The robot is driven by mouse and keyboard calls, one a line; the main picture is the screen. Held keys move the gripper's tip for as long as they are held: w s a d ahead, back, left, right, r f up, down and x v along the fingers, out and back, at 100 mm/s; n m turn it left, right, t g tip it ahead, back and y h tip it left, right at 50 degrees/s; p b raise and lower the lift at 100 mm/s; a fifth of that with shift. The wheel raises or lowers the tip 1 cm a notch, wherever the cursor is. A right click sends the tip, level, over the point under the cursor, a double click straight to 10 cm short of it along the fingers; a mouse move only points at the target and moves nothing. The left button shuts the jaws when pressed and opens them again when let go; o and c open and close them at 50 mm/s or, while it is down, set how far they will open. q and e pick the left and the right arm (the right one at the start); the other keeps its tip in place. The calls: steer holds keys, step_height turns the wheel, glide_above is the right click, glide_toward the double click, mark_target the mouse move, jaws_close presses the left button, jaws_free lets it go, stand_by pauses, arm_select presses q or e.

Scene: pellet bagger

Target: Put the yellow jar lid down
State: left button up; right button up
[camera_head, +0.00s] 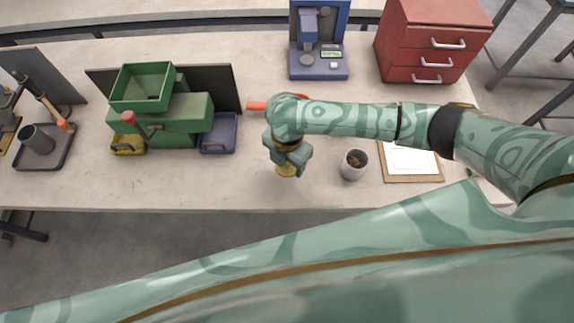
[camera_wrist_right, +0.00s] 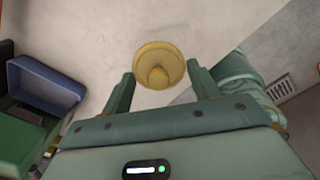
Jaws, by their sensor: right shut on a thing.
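The yellow jar lid (camera_wrist_right: 160,60) is round, with a knob in its middle. In the right wrist view it shows just beyond and between the fingers of my right gripper (camera_wrist_right: 160,80), with the knob facing the camera. In the head view my right gripper (camera_head: 287,163) points down near the table's front edge, shut on the lid (camera_head: 287,172). Only a small part of the lid shows under the fingers there. I cannot tell whether it touches the table. My left gripper is not in view.
The table (camera_head: 235,185) has free room left of my right gripper. A grey cup (camera_head: 354,164) with brown contents and a clipboard (camera_head: 412,163) stand to its right. A green machine (camera_head: 165,120) with a blue bin (camera_head: 218,135) is at left. A red drawer cabinet (camera_head: 428,40) is behind.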

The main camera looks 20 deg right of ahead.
mark_target(287, 164)
steer(key=shift+w+d+f+b, duration=0.15)
steer(key=shift+w+f+b, duration=0.05)
steer(key=shift+w+f, duration=0.4)
steer(key=shift+w+d+f+b, duration=0.1)
steer(key=shift+w+f+b, duration=0.2)
steer(key=shift+f, duration=0.35)
steer(key=shift+w+f+b, duration=0.15)
steer(key=shift+f+b, duration=0.15)
steer(key=shift+f, duration=0.5)
steer(key=shift+w+f+b, duration=0.1)
steer(key=shift+f+b, duration=0.15)
steer(key=shift+f, duration=0.55)
steer(key=shift+d+f, duration=0.1)
steer(key=shift+f, duration=0.05)
steer(key=o, duration=0.9)
steer(key=shift+o, duration=0.2)
step_height(287, 164, up, 12)
steer(key=p, duration=0.4)
steer(key=shift+s, duration=0.1)
